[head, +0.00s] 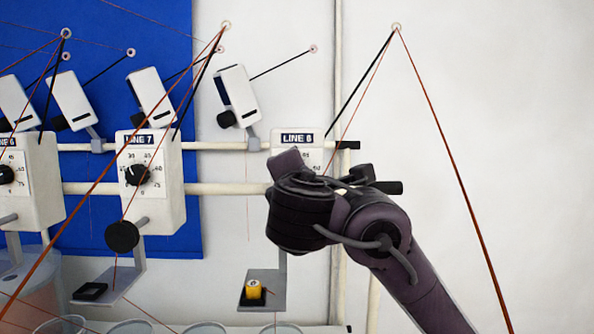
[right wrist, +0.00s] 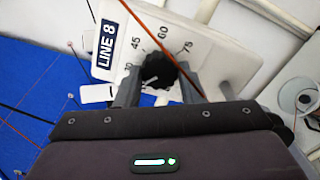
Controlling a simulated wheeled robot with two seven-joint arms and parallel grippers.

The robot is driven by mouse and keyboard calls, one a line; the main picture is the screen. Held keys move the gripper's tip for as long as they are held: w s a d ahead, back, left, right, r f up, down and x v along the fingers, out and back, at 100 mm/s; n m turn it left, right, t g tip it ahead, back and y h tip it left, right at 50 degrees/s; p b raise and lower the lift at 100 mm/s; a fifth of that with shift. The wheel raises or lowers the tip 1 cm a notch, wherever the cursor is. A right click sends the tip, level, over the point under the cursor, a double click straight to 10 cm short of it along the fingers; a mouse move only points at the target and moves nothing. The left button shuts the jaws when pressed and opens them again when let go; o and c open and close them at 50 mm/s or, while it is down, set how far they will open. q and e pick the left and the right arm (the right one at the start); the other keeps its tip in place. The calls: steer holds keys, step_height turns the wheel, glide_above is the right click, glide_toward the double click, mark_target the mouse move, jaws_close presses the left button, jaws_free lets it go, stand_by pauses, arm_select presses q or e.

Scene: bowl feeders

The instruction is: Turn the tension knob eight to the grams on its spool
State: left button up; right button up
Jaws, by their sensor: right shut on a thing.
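The white tension box labelled LINE 8 (head: 297,139) stands at the centre of the head view, mostly hidden behind my right arm. In the right wrist view its dial shows 45, 60 and 75, and the black tension knob (right wrist: 158,70) sits between the fingers of my right gripper (right wrist: 157,86). The gripper is shut on the knob. The knob's pointer is too hard to read against the scale. A yellow spool (head: 254,288) sits on the grey bracket tray (head: 275,303) below; its marking is too small to read. My left gripper is not in view.
The LINE 7 box (head: 164,195) with its own knob (head: 137,174) stands to the left. Orange threads run from thin guide rods across the scene, one passing in front of the LINE 8 dial. Clear white wall lies at the right.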

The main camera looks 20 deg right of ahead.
steer(key=n+p, duration=0.2)
steer(key=n, duration=0.2)
steer(key=shift+n, duration=0.3)
steer(key=shift+f, duration=0.1)
stand_by(0.4)
steer(key=o, duration=1)
steer(key=b+v, duration=0.1)
steer(key=v, duration=0.6)
steer(key=shift+s+a+b, duration=0.15)
steer(key=shift+s+b, duration=0.15)
steer(key=shift+s, duration=0.1)
